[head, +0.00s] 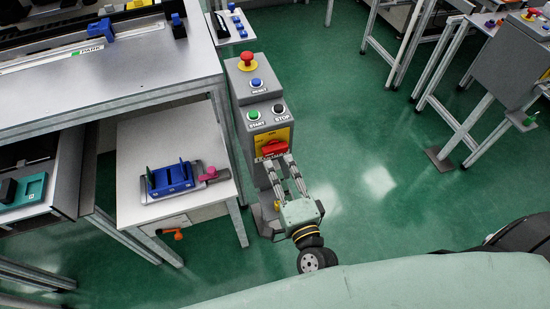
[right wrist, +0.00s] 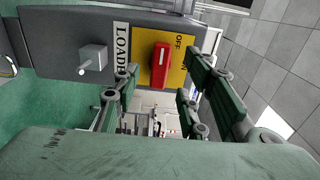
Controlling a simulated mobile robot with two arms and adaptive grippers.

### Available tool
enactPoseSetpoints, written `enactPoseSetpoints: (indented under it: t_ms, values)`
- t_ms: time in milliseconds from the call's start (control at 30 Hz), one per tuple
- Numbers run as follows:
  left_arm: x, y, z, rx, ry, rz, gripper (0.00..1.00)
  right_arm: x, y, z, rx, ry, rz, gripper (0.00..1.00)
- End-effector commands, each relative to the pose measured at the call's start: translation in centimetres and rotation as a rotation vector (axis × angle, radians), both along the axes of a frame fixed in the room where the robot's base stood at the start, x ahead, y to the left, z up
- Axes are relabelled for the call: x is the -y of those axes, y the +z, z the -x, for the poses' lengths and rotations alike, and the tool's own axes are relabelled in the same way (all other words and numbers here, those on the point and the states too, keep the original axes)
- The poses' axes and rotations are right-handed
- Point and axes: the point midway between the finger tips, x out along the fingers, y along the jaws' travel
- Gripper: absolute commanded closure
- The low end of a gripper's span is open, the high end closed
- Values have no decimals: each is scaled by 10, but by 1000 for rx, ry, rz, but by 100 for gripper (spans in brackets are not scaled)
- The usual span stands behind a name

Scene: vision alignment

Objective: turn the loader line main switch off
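The main switch is a red handle (head: 273,147) on a yellow plate, low on the front of a grey control post. In the right wrist view the red handle (right wrist: 160,66) stands lengthwise up the picture on the yellow plate (right wrist: 176,80). OFF and a partly covered ON are printed at the plate's right side, and a partly hidden LOADER label (right wrist: 122,45) is at its left. My right gripper (head: 277,159) is open in front of the switch. Its fingers show on either side of the handle, with gaps between. My left gripper is not in view.
Above the switch on the post are a green START button (head: 253,115), a black STOP button (head: 278,108), a blue RESET button (head: 256,82) and a red mushroom button (head: 247,61). A workbench (head: 150,75) stands close left of the post. Green floor (head: 370,150) is clear to the right.

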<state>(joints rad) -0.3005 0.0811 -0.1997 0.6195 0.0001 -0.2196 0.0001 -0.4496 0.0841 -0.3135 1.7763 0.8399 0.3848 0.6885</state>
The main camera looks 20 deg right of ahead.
Motion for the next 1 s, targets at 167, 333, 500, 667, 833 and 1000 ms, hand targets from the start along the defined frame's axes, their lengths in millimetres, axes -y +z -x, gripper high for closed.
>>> enactPoseSetpoints:
  t_ms: [167,333,500,667,833,1000]
  values:
    - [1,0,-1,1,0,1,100,1,-1,36,-2,2,2,61]
    - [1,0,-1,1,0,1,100,2,0,54,0,0,0,61]
    - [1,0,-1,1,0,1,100,2,0,59,0,1,-1,61]
    - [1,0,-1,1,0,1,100,2,0,59,0,0,0,61]
    - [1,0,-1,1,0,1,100,2,0,59,0,0,0,61]
    - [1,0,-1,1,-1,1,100,2,-2,59,-3,2,5,61]
